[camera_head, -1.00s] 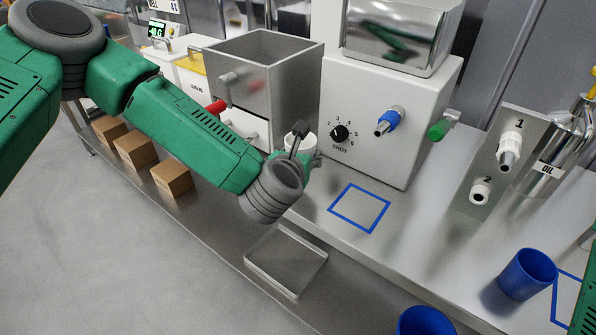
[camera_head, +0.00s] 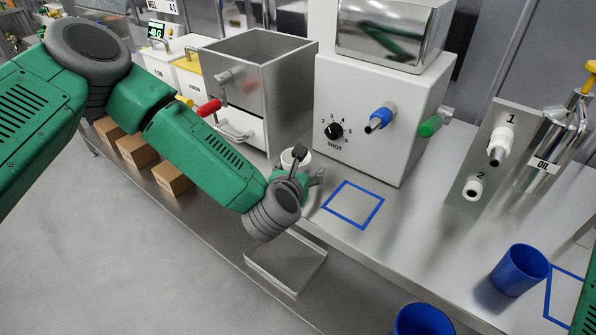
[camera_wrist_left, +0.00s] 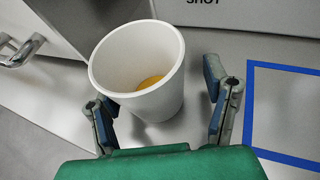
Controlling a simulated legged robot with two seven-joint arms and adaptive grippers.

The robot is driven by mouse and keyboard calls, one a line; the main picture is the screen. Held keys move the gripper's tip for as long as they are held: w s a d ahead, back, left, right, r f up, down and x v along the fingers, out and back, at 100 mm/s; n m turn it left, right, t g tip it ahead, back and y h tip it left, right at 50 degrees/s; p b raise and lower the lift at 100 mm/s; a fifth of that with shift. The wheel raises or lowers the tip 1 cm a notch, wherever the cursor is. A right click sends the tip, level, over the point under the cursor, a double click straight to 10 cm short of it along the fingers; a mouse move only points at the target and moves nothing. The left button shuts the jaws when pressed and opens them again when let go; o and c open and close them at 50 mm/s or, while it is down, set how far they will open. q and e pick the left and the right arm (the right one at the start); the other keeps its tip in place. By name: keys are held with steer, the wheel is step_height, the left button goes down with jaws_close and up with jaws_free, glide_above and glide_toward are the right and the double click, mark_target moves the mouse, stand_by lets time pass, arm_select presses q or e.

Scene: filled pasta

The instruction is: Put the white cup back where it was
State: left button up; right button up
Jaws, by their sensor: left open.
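The white cup (camera_head: 303,160) is on the steel counter in front of the steel hopper, left of a blue outlined square (camera_head: 353,205); my left gripper partly hides it in the head view. In the left wrist view the cup (camera_wrist_left: 150,98) looks upright, with something orange-yellow in its bottom. My left gripper (camera_wrist_left: 165,95) is open, its fingers on either side of the cup. The left finger is close against the cup's wall; a gap shows at the right finger. Whether the cup's base rests on the counter is hard to tell. My right gripper is out of view.
The white machine with the SHOT dial (camera_head: 370,120) stands behind the square. A steel hopper (camera_head: 262,85) with a red handle is behind the cup. Blue cups (camera_head: 519,270) are at the right. A steel tray (camera_head: 285,262) sits below the counter edge. The blue square is empty.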

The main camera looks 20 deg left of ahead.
arm_select(q)
steer(key=shift+s+r, duration=0.1)
steer(key=shift+s, duration=0.15)
steer(key=shift+a+v, duration=0.3)
steer(key=shift+v, duration=5.5)
steer(key=s+f+m+g+h, duration=0.25)
steer(key=s+f+m, duration=0.35)
steer(key=f+m, duration=0.3)
steer(key=s+f+m+g+h, duration=0.1)
steer(key=s+f+m+g, duration=0.3)
steer(key=s+f+m, duration=0.5)
steer(key=s+a+f+m+g+y, duration=0.1)
steer(key=s+a+f+m+g, duration=0.15)
steer(key=s+a+m, duration=0.55)
steer(key=s+a+f+m+g+y, duration=0.25)
steer(key=a+m+g, duration=0.2)
steer(key=m, duration=0.65)
steer(key=shift+t+h, duration=0.25)
steer(key=shift+h, duration=0.15)
steer(key=f+b, duration=0.1)
steer(key=b, duration=0.1)
steer(key=f+b, duration=0.3)
steer(key=b, duration=0.1)
steer(key=shift+a+f, duration=0.25)
steer(key=shift+f, duration=0.05)
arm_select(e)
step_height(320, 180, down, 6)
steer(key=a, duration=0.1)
